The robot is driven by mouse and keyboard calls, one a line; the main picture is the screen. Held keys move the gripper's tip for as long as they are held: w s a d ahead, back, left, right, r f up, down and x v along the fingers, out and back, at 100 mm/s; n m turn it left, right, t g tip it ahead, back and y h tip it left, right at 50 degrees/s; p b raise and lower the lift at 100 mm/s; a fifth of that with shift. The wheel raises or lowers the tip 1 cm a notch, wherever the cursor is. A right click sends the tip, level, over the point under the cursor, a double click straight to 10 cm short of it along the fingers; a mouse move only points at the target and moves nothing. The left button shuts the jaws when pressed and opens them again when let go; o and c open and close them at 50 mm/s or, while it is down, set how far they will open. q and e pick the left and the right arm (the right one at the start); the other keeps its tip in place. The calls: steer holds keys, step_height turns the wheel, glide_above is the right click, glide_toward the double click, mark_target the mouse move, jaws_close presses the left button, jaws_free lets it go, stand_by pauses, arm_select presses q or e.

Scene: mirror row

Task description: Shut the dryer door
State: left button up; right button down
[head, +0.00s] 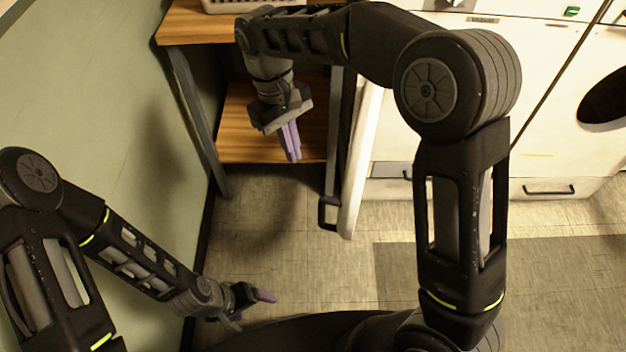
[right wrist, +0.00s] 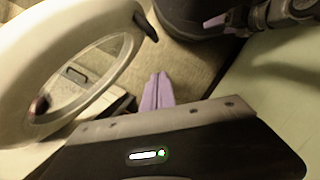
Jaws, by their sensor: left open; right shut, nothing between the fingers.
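The white dryer door (head: 357,165) stands open, almost edge-on in the head view, swung out from the white dryer (head: 400,135). Its dark handle (head: 327,213) is at the near end, on the left face. In the right wrist view the door's white ring (right wrist: 85,35) surrounds a clear window, and the handle (right wrist: 146,24) shows at its edge. My right gripper (head: 291,142) is shut and empty, left of the door and apart from it. My left gripper (head: 255,306) is open and low near the left wall, clear of the door. My right arm hides part of the dryer.
A wooden shelf unit (head: 232,125) with metal legs stands left of the door, with a white basket (head: 255,5) on top. A green wall (head: 125,110) closes off the left. Another white machine (head: 560,130) with a dark round front is at right. Tiled floor (head: 450,230) before the machines is clear.

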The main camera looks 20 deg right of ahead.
arm_select(q)
steer(key=f+b, duration=0.3)
steer(key=shift+w+f+b, duration=0.25)
steer(key=shift+f+b, duration=0.15)
arm_select(e)
steer(key=s+d+f, duration=0.3)
steer(key=s+f, duration=0.2)
steer(key=f, duration=0.4)
steer(key=shift+s+f, duration=0.15)
steer(key=shift+f, duration=0.15)
